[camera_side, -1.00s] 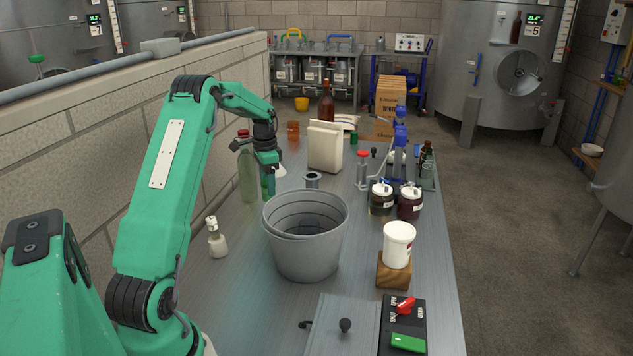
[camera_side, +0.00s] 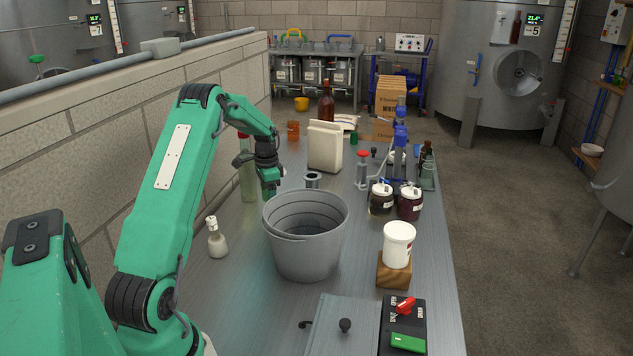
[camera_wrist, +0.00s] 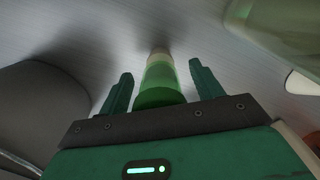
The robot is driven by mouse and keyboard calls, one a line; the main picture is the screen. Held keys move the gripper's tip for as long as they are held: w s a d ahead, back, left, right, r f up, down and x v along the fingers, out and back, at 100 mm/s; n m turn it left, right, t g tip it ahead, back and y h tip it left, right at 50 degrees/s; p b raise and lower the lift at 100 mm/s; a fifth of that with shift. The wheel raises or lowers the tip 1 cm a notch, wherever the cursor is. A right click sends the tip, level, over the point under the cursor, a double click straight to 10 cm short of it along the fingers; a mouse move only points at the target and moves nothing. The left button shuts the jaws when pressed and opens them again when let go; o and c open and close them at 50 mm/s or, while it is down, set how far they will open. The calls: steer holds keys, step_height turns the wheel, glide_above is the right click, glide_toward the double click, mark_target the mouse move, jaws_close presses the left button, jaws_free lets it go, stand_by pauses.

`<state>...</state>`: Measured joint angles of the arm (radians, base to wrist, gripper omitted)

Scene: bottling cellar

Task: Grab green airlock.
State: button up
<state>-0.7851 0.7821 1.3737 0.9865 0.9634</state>
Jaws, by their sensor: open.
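The green airlock (camera_wrist: 158,84) shows in the wrist view as a translucent green cylinder with a darker green near end and a pale far end. It stands between the two fingers of my gripper (camera_wrist: 160,72). The fingers are open, with a visible gap on each side of it. In the side view my gripper (camera_side: 270,188) is low over the bench, behind the bucket and right of a tall pale green bottle. The airlock cannot be told apart from the green fingers there.
A grey bucket (camera_side: 306,262) stands just in front of my gripper. The pale green bottle (camera_side: 248,178) is close on its left; a cream-coloured container (camera_side: 325,148) stands behind right. A small white-topped bottle (camera_side: 217,240) is at the front left. Jars (camera_side: 410,203) stand further right.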

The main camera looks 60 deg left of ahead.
steer(key=c, duration=1.1)
steer(key=shift+o, duration=0.2)
steer(key=shift+r, duration=0.15)
steer(key=shift+r, duration=4.9)
